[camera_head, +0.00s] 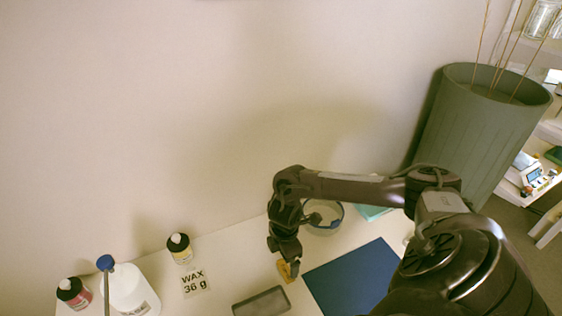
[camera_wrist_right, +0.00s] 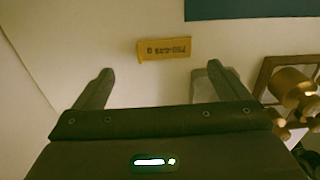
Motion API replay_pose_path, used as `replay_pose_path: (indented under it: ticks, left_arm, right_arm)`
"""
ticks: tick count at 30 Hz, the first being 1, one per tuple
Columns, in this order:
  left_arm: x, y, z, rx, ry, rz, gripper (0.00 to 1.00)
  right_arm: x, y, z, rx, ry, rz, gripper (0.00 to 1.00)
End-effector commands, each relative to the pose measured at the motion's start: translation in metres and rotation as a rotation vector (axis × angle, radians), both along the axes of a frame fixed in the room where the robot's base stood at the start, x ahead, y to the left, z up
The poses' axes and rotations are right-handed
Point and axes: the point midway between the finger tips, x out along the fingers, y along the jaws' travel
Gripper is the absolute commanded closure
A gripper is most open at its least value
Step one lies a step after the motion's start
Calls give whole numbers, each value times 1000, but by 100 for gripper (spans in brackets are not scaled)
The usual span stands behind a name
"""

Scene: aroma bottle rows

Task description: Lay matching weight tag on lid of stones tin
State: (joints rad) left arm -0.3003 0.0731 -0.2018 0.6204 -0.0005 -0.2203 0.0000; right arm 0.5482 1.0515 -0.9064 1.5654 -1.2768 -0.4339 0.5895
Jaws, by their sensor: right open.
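My right gripper (camera_head: 293,270) is open, pointing down over the white table; its two fingers also frame the lower part of the right wrist view (camera_wrist_right: 165,76). A small yellow tag (camera_head: 283,272) lies flat just beside the fingertips. In the right wrist view the tag (camera_wrist_right: 164,49) lies beyond and between the fingers, apart from them; its dark print is too small to read surely. A grey, flat, rounded rectangular object (camera_head: 261,303) sits near the front edge; I cannot tell if it is the stones tin. My left gripper is out of view.
A blue mat (camera_head: 350,277) lies right of the tag. A glass bowl (camera_head: 324,228) stands behind the arm. A "WAX 36 g" card (camera_head: 195,283), dark-capped bottles (camera_head: 180,249) and a white jug (camera_head: 128,291) are at left. A wooden tray with brass pieces (camera_wrist_right: 292,85) is at the wrist view's right.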

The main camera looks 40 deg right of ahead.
Motion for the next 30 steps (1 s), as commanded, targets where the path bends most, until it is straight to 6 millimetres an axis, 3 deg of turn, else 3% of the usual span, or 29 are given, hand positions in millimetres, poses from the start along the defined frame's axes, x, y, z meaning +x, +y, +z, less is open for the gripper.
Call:
replay_pose_path:
  ticks: [12, 20, 30]
  left_arm:
    - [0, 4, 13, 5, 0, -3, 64]
    - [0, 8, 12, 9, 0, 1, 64]
    - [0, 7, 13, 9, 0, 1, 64]
  right_arm:
    - [-7, 1, -52, -1, -1, -2, 5]
    - [-7, 1, -56, -2, -3, -1, 5]
    - [-7, 1, -55, -2, -3, -2, 49]
